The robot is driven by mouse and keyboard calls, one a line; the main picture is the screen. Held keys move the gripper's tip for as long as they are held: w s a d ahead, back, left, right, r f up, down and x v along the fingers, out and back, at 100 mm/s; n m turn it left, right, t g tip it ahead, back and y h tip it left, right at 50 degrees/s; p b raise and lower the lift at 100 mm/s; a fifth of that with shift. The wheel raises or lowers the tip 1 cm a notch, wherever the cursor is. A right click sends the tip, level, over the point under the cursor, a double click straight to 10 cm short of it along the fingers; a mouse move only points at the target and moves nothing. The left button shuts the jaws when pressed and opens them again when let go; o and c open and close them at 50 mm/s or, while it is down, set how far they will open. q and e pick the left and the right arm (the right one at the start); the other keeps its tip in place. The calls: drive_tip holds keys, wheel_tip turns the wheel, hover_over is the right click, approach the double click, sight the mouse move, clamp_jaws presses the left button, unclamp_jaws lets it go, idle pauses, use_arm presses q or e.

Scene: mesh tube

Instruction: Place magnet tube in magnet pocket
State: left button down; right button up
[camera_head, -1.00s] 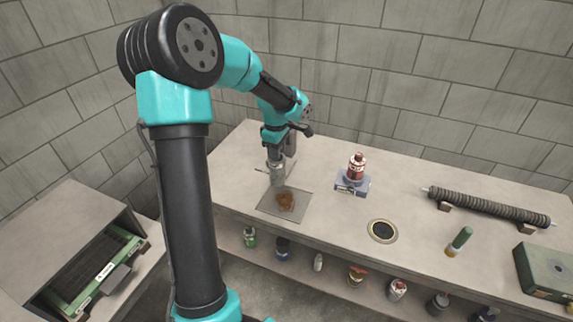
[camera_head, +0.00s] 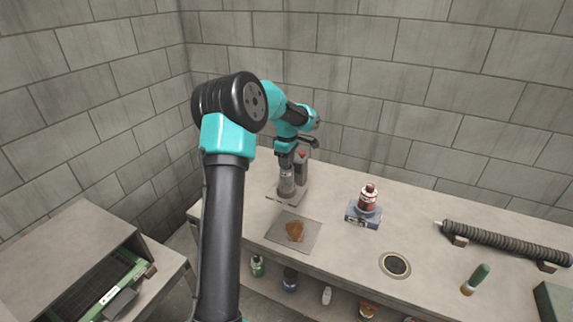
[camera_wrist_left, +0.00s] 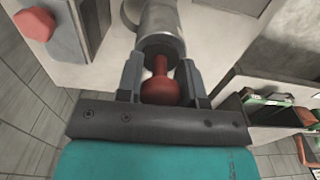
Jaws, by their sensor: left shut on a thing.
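A grey metal cylinder with a red knob, seemingly the magnet tube (camera_head: 287,182), stands about upright behind the square plate in the head view. My left gripper (camera_head: 286,160) is shut on its top end. In the left wrist view, my gripper's fingers (camera_wrist_left: 161,78) flank the red knob (camera_wrist_left: 160,90), and the metal tube (camera_wrist_left: 162,30) extends beyond. A grey upright holder with a red knob, perhaps the magnet pocket (camera_head: 302,166), stands right beside the tube. I cannot tell whether the tube touches or sits in it. My right gripper is not in view.
A square plate with a brown patch (camera_head: 308,236) lies in front of the tube. A red bottle on a blue-grey base (camera_head: 368,202), a round port (camera_head: 395,265) and a ribbed tube (camera_head: 500,240) are to the right. A cabinet (camera_head: 75,250) stands left.

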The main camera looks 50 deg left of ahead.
use_arm(q)
drive_tip(key=shift+w+a+f, duration=0.15)
drive_tip(key=shift+w+a, duration=1)
drive_tip(key=shift+a, duration=0.15)
drive_tip(key=shift+f, duration=1.85)
drive_tip(key=c, duration=0.8)
unclamp_jaws()
drive_tip(key=shift+o, duration=0.2)
wheel_tip(320, 180, up, 12)
